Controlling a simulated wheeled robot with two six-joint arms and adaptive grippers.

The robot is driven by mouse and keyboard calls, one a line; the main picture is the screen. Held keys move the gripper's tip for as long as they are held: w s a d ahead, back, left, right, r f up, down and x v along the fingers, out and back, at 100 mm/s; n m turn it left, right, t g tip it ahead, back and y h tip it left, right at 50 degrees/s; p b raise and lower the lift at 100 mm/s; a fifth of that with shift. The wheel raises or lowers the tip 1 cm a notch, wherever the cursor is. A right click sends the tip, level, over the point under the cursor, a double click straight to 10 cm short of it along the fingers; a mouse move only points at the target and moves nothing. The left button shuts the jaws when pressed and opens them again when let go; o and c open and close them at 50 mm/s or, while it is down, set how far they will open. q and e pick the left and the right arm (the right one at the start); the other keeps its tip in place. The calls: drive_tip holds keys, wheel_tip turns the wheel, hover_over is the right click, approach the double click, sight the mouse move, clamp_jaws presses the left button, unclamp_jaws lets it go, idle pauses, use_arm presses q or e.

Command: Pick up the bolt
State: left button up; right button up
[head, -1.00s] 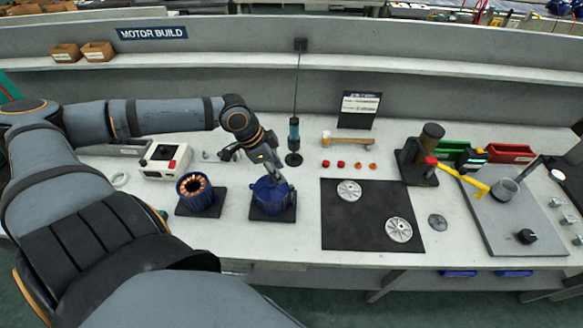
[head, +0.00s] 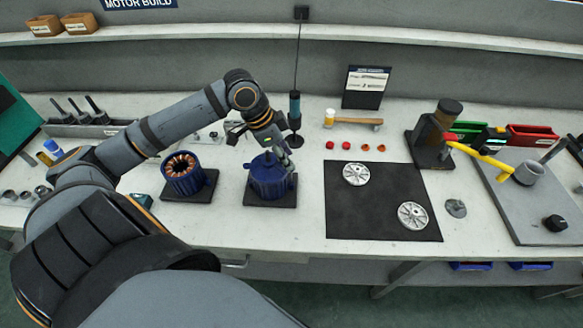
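My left gripper (head: 283,163) points down at the top of a blue motor housing (head: 268,183) on a black base. Its fingers overlap the housing's top in this view. I cannot tell whether they touch it, or whether they are open or shut. I cannot make out a bolt for certain. Small metal pieces (head: 213,135) lie on the bench behind my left forearm, too small to identify. My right gripper is not in view.
A stator with copper windings (head: 182,172) stands left of the housing. A hanging screwdriver (head: 295,110) is close behind the gripper. Right are a black mat (head: 375,215) with two metal discs, a mallet (head: 355,122) and a press (head: 437,135). The bench front edge is clear.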

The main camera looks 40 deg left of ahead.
use_arm(q)
drive_tip(key=shift+x, duration=0.95)
drive_tip(key=shift+c, duration=0.3)
drive_tip(key=shift+f, duration=0.1)
clamp_jaws()
wheel_tip(320, 180, up, 10)
